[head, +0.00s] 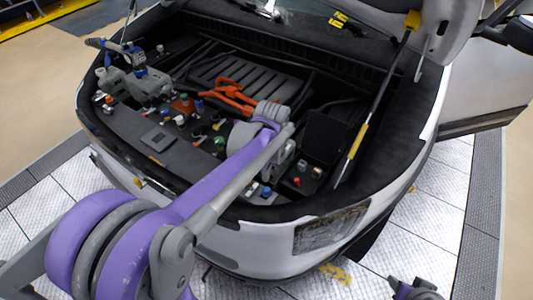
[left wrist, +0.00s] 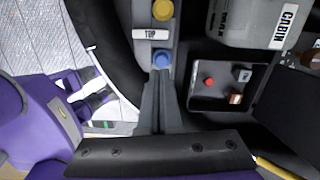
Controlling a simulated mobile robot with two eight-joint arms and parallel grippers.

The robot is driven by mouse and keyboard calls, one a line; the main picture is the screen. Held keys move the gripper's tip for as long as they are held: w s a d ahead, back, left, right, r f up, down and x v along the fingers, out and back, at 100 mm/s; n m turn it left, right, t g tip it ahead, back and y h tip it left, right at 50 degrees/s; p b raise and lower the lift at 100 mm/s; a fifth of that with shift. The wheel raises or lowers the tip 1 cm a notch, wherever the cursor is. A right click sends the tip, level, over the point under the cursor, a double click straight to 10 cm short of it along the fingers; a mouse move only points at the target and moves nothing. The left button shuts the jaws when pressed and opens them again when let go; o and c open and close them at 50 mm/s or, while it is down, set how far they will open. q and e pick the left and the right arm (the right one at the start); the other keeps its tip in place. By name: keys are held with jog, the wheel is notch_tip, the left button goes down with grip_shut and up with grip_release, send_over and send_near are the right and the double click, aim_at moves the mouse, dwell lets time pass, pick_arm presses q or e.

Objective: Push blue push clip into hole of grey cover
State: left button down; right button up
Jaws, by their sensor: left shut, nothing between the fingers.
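The blue push clip (left wrist: 162,58) sits at the near end of the grey cover (left wrist: 151,48) in the left wrist view. A yellow clip (left wrist: 162,10) is at its other end, with a TOP label between them. My left gripper (left wrist: 161,78) is shut and empty. Its fingertips are right at the blue clip's edge; I cannot tell whether they touch it. In the head view the blue clip (head: 266,191) shows below my left wrist. The hole under the clip is hidden. My right gripper (head: 415,290) is at the bottom right, away from the car; its fingers are unclear.
A dark tray (left wrist: 222,88) with a red knob lies right of the cover, near a grey CABIN box (left wrist: 255,20). Orange cables (head: 230,94) and several coloured caps lie deeper in the bay. A hood strut (head: 375,110) rises at the right. The car's front edge is close.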

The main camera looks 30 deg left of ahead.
aim_at(266, 189)
pick_arm(q)
jog(key=shift+w+a+r, duration=0.1)
jog(key=shift+w+r, duration=0.25)
jog(key=shift+f+h, duration=0.15)
jog(key=shift+h, duration=0.15)
jog(key=f, duration=0.1)
jog(key=f+b, duration=0.1)
jog(key=f, duration=0.1)
jog(key=f+b, duration=0.1)
jog(key=f, duration=0.1)
jog(key=shift+s+f, duration=0.1)
jog(key=shift+s, duration=0.25)
jog(key=shift+f+b, duration=0.3)
jog(key=shift+b, duration=0.05)
pick_arm(e)
jog(key=s+f, duration=0.2)
jog(key=f, duration=0.1)
jog(key=shift+f, duration=0.15)
pick_arm(q)
jog(key=shift+w, duration=0.15)
pick_arm(e)
jog(key=shift+w, duration=0.15)
pick_arm(q)
jog(key=shift+f, duration=0.3)
pick_arm(e)
jog(key=shift+f, duration=0.3)
pick_arm(q)
jog(key=shift+r, duration=0.15)
pick_arm(e)
jog(key=shift+r, duration=0.1)
